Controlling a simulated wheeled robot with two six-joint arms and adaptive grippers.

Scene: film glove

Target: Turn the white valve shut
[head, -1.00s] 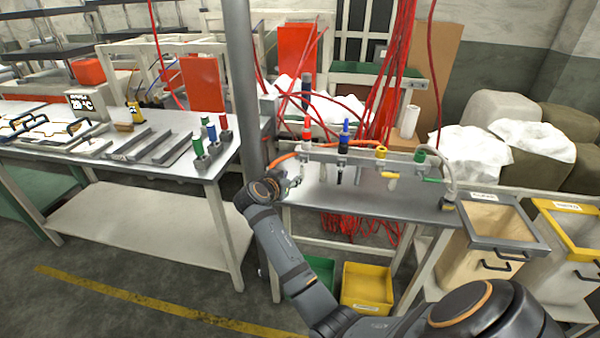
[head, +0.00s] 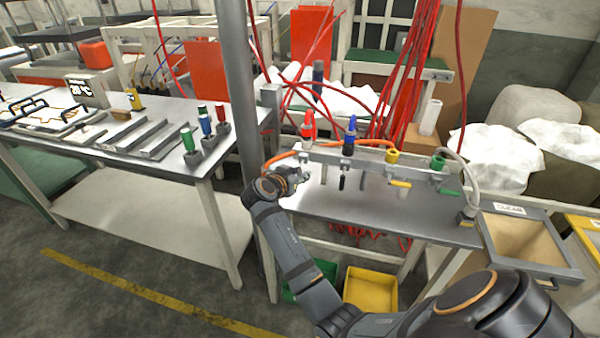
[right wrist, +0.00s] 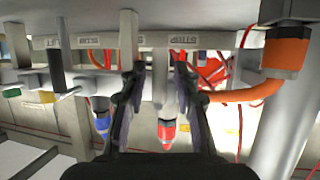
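The white valve's lever (right wrist: 128,38) appears as a pale upright bar in the right wrist view, just beyond one fingertip of my right gripper (right wrist: 158,72). That finger overlaps part of the lever; I cannot tell whether they touch. The gripper's two fingers are apart, with nothing clearly held between them. In the head view my right gripper (head: 298,178) is at the left end of the pipe manifold (head: 372,160), below the red connector (head: 308,130), and hides the valve there. The red connector (right wrist: 167,131) also shows between the fingers, farther off. My left gripper is not in view.
A black lever (head: 342,182), yellow lever (head: 400,184) and green lever (head: 449,192) sit along the manifold. An orange hose (right wrist: 252,95) curves close beside the right gripper. A metal post (head: 236,110) stands left of it. Bare bench top (head: 375,202) lies in front.

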